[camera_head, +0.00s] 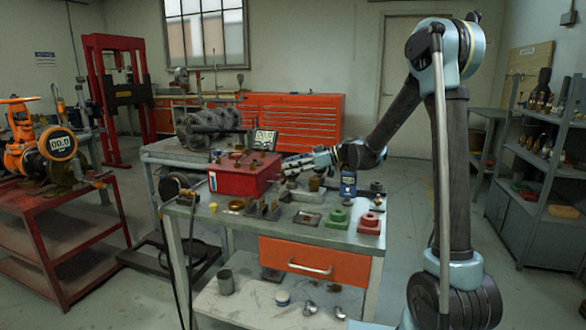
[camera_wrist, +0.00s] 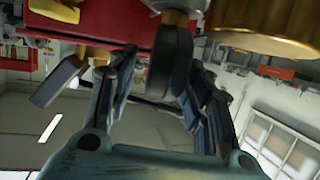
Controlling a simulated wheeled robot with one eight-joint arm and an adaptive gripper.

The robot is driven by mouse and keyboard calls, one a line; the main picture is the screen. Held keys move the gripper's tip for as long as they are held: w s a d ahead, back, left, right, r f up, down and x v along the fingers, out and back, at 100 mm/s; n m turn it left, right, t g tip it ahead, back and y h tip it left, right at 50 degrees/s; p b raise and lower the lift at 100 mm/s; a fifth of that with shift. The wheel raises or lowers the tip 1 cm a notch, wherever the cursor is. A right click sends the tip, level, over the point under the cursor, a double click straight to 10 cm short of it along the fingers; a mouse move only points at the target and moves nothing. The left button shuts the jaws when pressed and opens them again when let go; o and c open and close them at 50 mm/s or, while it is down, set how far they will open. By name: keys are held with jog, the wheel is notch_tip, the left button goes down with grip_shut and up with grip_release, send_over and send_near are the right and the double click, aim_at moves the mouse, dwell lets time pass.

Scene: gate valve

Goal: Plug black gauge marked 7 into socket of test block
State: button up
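The red test block (camera_head: 240,176) sits on the grey workbench, with brass fittings on top; its red side shows at the top of the wrist view (camera_wrist: 118,24). My gripper (camera_head: 287,165) is beside the block's right side. In the wrist view my gripper (camera_wrist: 160,68) has its two fingers apart. A black disc-shaped gauge (camera_wrist: 169,62) with a brass stem is seen edge-on between them, close to the right finger, with a gap at the left finger. A second, greyer gauge (camera_wrist: 60,80) is left of the fingers. No number is readable, and the socket cannot be picked out.
A large brass cylinder (camera_wrist: 268,22) is close on the right in the wrist view. Small upright parts (camera_head: 262,210), a green part (camera_head: 335,217) and a red part (camera_head: 369,223) occupy the bench front.

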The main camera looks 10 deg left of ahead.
jog(key=shift+d, duration=0.1)
jog(key=v, duration=1.1)
jog(key=shift+w+d, duration=0.2)
jog(key=shift+d, duration=0.2)
